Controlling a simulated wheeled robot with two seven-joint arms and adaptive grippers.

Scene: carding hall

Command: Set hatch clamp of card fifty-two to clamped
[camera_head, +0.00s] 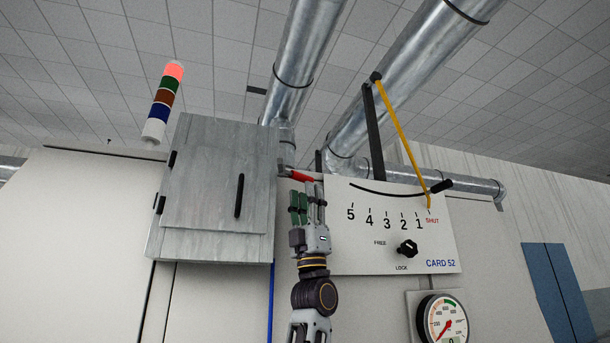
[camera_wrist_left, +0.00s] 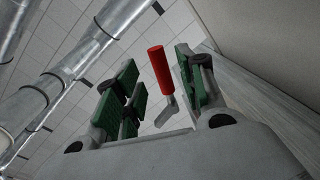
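The hatch clamp shows as a red handle (camera_head: 302,177) at the left upper edge of the white panel marked CARD 52 (camera_head: 345,255). My left gripper (camera_head: 308,195) is just below the handle, fingers pointing up, partly in front of the panel's left edge. In the left wrist view the red handle (camera_wrist_left: 159,69) with its grey metal lever stands in the gap between the open green-padded fingers (camera_wrist_left: 158,85). Gaps show on both sides of it, so the fingers are not shut on it. The clamp's base is hidden. My right gripper is not in view.
A grey cabinet (camera_head: 222,185) stands close left of my arm. The panel has a black knob (camera_head: 407,248) between FREE and LOCK, and a yellow pointer (camera_head: 403,135) at SHUT. A round gauge (camera_head: 442,320) sits below. Metal ducts (camera_head: 300,60) run overhead.

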